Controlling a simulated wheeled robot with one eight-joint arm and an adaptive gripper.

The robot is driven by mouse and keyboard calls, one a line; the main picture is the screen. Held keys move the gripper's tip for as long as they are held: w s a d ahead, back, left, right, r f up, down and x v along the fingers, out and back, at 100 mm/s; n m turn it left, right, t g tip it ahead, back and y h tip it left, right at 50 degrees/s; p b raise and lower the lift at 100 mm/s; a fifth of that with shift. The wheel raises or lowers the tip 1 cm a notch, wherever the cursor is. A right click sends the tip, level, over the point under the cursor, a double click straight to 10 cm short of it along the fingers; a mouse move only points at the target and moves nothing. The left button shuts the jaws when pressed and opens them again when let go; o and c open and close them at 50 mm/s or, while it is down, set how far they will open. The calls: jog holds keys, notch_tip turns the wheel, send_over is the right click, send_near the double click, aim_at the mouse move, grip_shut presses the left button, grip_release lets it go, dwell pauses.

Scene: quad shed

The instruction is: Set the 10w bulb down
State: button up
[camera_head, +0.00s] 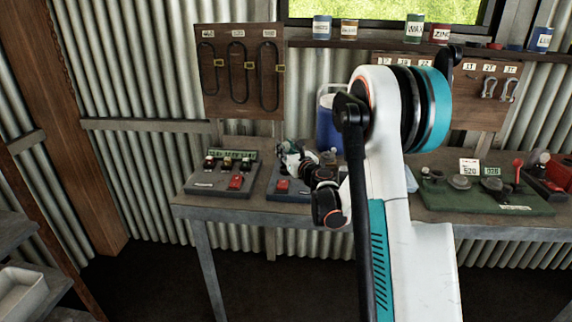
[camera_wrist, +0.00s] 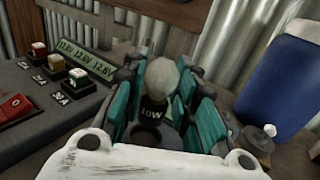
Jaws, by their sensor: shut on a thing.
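The 10w bulb (camera_wrist: 155,92) shows in the wrist view, with a pale rounded top and a dark base marked "10W". My gripper (camera_wrist: 160,112) is shut on it, with teal finger pads on both sides. The bulb looks roughly upright in the fingers. Its lower end is hidden, so I cannot tell whether it touches anything. In the head view my gripper (camera_head: 291,160) is over the workbench (camera_head: 245,207), just right of the fuse panel.
The panel (camera_head: 200,186) with fuses and a red switch is left of my gripper. A blue jug (camera_head: 327,125) stands behind to the right, with a small clear bulb (camera_wrist: 268,131) near it. A green tray (camera_head: 475,202) lies farther right. Pegboards hang behind.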

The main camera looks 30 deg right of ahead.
jog(key=shift+f+b, duration=0.8)
jog(key=shift+f, duration=1.35)
jog(key=shift+f, duration=0.15)
jog(key=o, duration=1.1)
jog(key=shift+c, duration=0.2)
jog(key=shift+r, duration=0.2)
jog(key=s+p, duration=0.1)
jog(key=s, duration=0.3)
jog(key=s+p, duration=0.1)
jog(key=s, duration=0.3)
jog(key=s+p, duration=0.1)
jog(key=s, duration=0.3)
jog(key=shift+a, duration=0.25)
